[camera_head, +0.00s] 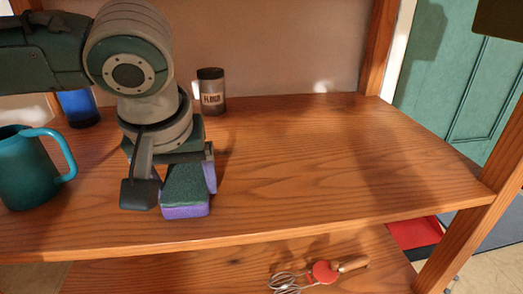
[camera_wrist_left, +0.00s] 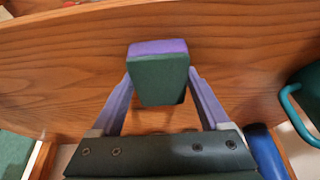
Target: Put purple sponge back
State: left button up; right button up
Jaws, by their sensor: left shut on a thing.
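The purple sponge (camera_head: 187,192) has a dark green scouring side facing up and a purple body below. It is at the front left part of the wooden shelf (camera_head: 320,150), close to the front edge. My left gripper (camera_head: 180,180) comes down from above and is shut on the sponge. In the left wrist view the sponge (camera_wrist_left: 158,72) sits between the two fingertips (camera_wrist_left: 158,80), green face toward the camera, purple edge at the top. I cannot tell whether the sponge touches the shelf. My right gripper is not in view.
A teal mug (camera_head: 28,170) stands left of the gripper. A blue cup (camera_head: 79,108) stands behind it, partly hidden by my arm. A dark-lidded jar (camera_head: 211,92) is at the back. The right side of the shelf is clear.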

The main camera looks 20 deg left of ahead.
pick_arm(q)
jog(key=o, duration=1)
jog(key=shift+o, duration=0.2)
jog(key=shift+r, duration=0.2)
jog(key=p+v, duration=0.5)
jog(key=v, duration=0.1)
jog(key=shift+d+r, duration=0.1)
jog(key=shift+r, duration=0.3)
jog(key=shift+s+d+r, duration=0.1)
jog(key=shift+s+r, duration=0.1)
jog(key=shift+r, duration=0.05)
